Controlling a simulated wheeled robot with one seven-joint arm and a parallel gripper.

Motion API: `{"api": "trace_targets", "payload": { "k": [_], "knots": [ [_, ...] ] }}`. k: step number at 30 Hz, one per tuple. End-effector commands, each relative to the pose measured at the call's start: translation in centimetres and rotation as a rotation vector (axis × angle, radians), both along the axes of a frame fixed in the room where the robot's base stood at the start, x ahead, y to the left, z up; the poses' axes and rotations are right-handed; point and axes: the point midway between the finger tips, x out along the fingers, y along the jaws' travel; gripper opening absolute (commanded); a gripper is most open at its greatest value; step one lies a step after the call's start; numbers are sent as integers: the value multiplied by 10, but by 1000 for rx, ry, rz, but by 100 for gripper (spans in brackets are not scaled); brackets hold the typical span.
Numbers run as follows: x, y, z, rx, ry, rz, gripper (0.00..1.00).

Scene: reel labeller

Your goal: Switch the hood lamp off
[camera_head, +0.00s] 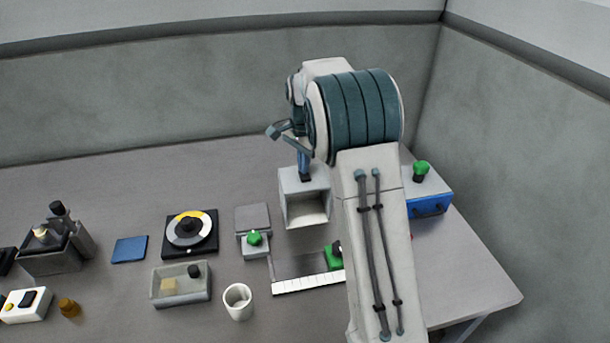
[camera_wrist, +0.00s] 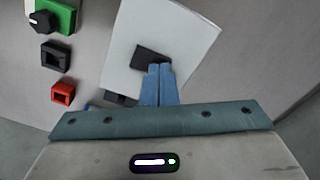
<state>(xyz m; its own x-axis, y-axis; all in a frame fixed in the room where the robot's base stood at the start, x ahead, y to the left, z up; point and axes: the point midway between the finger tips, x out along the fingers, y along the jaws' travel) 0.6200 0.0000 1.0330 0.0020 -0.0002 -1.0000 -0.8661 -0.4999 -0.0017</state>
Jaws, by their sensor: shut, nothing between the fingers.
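The hood (camera_head: 291,212) is a pale grey box with an open front, standing on the table in the middle of the head view. The wrist view shows its pale top (camera_wrist: 185,40) with a black switch (camera_wrist: 147,54) on it. My gripper (camera_head: 305,177) points down at the hood's top, and its blue fingers are together and empty. In the wrist view the fingertips (camera_wrist: 159,66) overlap the switch's lower edge; whether they touch it I cannot tell. The fingers hide part of the switch. Whether the lamp is lit is unclear.
A blue box with a green knob (camera_head: 421,168) stands to the right, behind my arm. A green-topped block (camera_head: 255,239), a white cup (camera_head: 238,302), a grey tray (camera_head: 182,300) and a round dial (camera_head: 189,229) stand left of the hood. The back table is clear.

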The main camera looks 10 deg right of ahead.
Motion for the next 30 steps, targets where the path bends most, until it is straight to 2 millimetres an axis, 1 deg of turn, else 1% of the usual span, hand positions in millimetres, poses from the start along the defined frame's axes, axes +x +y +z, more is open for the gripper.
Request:
{"api": "trace_targets", "payload": {
  "k": [3,8,30],
  "knots": [
    [-1,0,-4,0,4,0,0],
    [-1,0,-1,1,5,0,0],
    [0,0,60,0,1,0,0]
  ]
}}
